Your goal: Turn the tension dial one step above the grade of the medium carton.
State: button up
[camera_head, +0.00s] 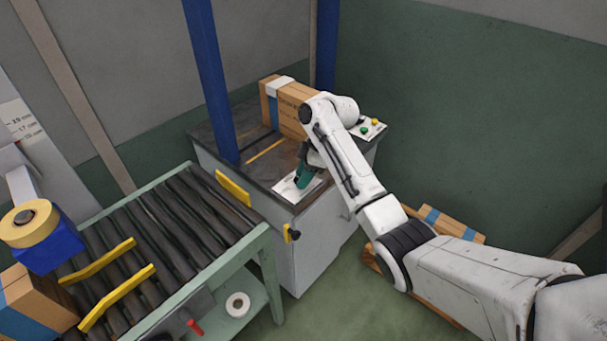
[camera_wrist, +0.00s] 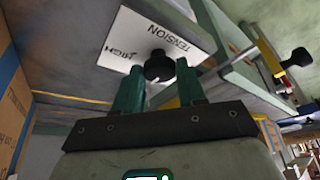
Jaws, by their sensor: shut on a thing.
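The tension dial (camera_wrist: 159,66) is a black knob on a white plate (camera_wrist: 190,27) marked TENSION, with another word partly legible beside it. In the wrist view the green fingers of my gripper (camera_wrist: 158,88) stand on either side of the knob, shut on it. In the head view my gripper (camera_head: 303,178) reaches down to the white plate (camera_head: 283,189) on the machine top and hides the dial. I cannot read the dial's setting. A brown carton (camera_head: 293,105) stands on the machine behind my arm. Its printing is too small to read, and I cannot tell which carton is medium.
A roller conveyor (camera_head: 150,225) with yellow guides stands at left, with a carton (camera_head: 30,303) on it. Another carton (camera_head: 452,222) lies low behind my arm. Blue posts (camera_head: 212,80) rise from the machine.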

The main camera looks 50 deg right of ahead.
jog(key=shift+a+r+m+p, duration=0.1)
jog(key=shift+r+m+p, duration=0.05)
jog(key=shift+m+p, duration=0.35)
jog(key=p, duration=0.1)
jog(key=m+p, duration=0.1)
jog(key=shift+s+r+m+t+h+p, duration=0.1)
jog(key=shift+r+m+t+h+p, duration=0.05)
jog(key=shift+m+t+h+p, duration=0.2)
jog(key=m+h+p, duration=0.1)
jog(key=m+p, duration=0.1)
jog(key=shift+a+m+t, duration=0.15)
jog(key=shift+m+t, duration=0.1)
jog(key=shift+m, duration=0.1)
jog(key=m+h+p, duration=0.1)
jog(key=m+p, duration=0.2)
jog(key=shift+a, duration=0.1)
jog(key=shift+a+f+m+h+p, duration=0.15)
jog(key=shift+m+h+p, duration=0.55)
jog(key=shift+m, duration=1)
jog(key=o, duration=1)
jog(key=shift+f, duration=0.1)
jog(key=shift+o, duration=0.2)
jog(key=v, duration=1)
jog(key=shift+s+r, duration=0.25)
jog(key=shift+r, duration=0.1)
